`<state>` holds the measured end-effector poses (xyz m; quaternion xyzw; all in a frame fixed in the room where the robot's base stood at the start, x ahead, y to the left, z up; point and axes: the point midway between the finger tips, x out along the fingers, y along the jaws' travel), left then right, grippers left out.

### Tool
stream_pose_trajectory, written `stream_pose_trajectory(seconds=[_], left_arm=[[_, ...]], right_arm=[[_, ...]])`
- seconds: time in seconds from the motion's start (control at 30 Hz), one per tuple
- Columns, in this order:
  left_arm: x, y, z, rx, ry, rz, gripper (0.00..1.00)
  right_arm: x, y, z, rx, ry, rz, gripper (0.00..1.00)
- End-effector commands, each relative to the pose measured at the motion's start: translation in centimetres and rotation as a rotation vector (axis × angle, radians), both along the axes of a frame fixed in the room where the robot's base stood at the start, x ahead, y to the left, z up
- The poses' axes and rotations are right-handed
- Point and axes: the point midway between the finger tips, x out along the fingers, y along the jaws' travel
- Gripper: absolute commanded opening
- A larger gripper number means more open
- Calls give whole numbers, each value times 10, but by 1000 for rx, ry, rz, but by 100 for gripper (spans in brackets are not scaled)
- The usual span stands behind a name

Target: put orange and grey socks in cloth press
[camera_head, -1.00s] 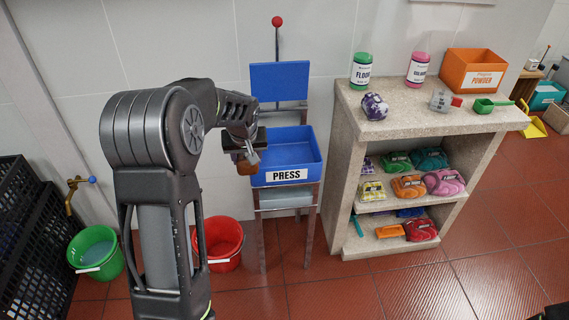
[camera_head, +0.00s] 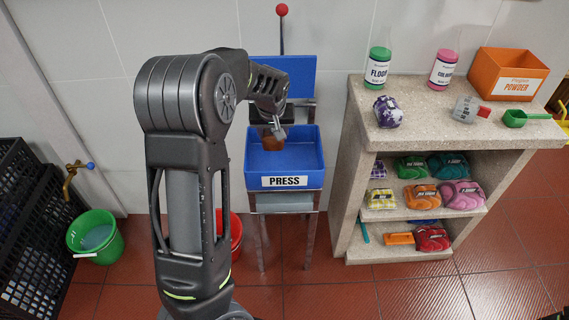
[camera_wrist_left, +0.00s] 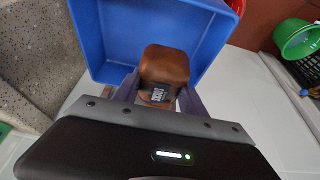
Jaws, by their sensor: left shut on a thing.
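The cloth press is a blue open box (camera_head: 305,160) with a white PRESS label and an upright blue back plate, standing on a metal frame in the middle of the head view. My left gripper (camera_head: 275,130) is over the box's left rear part, shut on a brown-orange sock bundle (camera_head: 271,142). In the left wrist view the sock bundle (camera_wrist_left: 164,68) sits between the fingers, with a dark label, above the box floor (camera_wrist_left: 115,35). I cannot tell whether it touches the box. My right gripper does not show.
A stone shelf (camera_head: 357,140) stands close on the right. It holds several coloured cloth bundles, bottles, an orange powder box (camera_head: 508,74) and a green scoop (camera_head: 526,117). A green bucket (camera_head: 95,238), a red bucket (camera_head: 236,236) and black crates (camera_head: 30,240) are at the lower left.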

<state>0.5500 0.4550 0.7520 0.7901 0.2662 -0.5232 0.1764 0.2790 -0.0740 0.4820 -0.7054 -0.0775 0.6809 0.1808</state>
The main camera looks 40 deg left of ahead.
Motion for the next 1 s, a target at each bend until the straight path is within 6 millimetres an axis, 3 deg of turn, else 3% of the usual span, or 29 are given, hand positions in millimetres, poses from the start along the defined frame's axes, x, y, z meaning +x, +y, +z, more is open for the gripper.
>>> stream_pose_trajectory(seconds=[0.4, 0.77, 1.0], left_arm=[[0, 0, -59, 0, 2, 0, 8], [0, 0, -64, 0, 0, 0, 8], [-1, 0, -94, 1, 3, 0, 8]], right_arm=[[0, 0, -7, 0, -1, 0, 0], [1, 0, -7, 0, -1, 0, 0], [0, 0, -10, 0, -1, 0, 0]])
